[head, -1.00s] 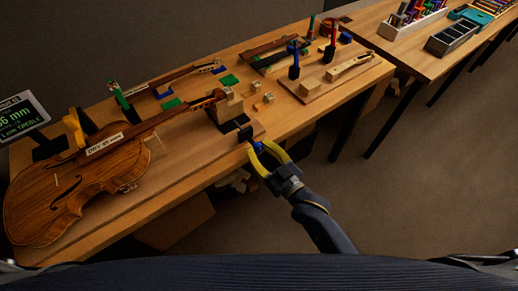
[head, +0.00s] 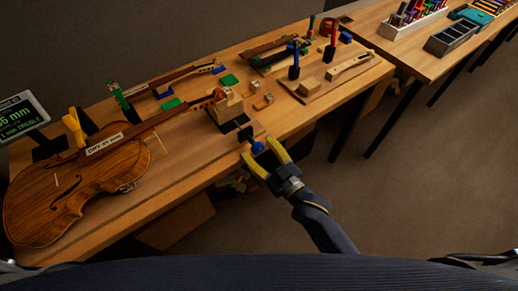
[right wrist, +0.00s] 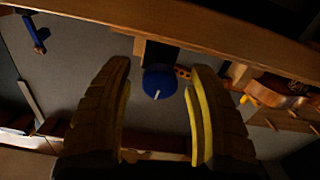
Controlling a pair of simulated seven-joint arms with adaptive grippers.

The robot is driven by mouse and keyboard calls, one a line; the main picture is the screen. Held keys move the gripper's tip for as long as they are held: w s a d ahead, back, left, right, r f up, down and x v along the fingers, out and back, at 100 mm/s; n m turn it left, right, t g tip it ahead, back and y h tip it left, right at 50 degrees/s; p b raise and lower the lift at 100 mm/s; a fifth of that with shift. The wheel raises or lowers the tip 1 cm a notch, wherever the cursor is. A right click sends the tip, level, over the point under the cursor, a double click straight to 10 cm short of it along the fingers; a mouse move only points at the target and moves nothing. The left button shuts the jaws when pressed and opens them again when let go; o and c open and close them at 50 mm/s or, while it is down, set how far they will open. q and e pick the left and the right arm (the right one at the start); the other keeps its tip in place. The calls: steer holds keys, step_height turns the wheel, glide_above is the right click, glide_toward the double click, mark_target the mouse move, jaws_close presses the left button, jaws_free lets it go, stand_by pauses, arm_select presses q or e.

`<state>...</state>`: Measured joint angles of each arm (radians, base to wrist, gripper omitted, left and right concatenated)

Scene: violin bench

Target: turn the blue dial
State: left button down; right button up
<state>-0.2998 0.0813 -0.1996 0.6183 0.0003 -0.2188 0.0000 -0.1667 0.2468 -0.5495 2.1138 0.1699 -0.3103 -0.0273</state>
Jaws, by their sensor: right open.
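The blue dial (head: 257,147) sits at the front edge of the bench, beside a black mount. In the right wrist view the dial (right wrist: 159,82) is a round blue knob with a short white mark on its face. My right gripper (head: 262,157) has yellow fingers and is open at the dial. In the right wrist view its fingertips (right wrist: 160,68) stand on either side of the dial with a gap on both sides, the right one closer. My left gripper is not in view.
A violin (head: 85,185) with a paper label lies on the bench at left, near a display (head: 22,117) and a yellow clamp (head: 74,128). Small wooden blocks and tools stand behind the dial. Open floor (head: 400,200) lies at right.

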steer(key=v, duration=1.2)
stand_by(0.3)
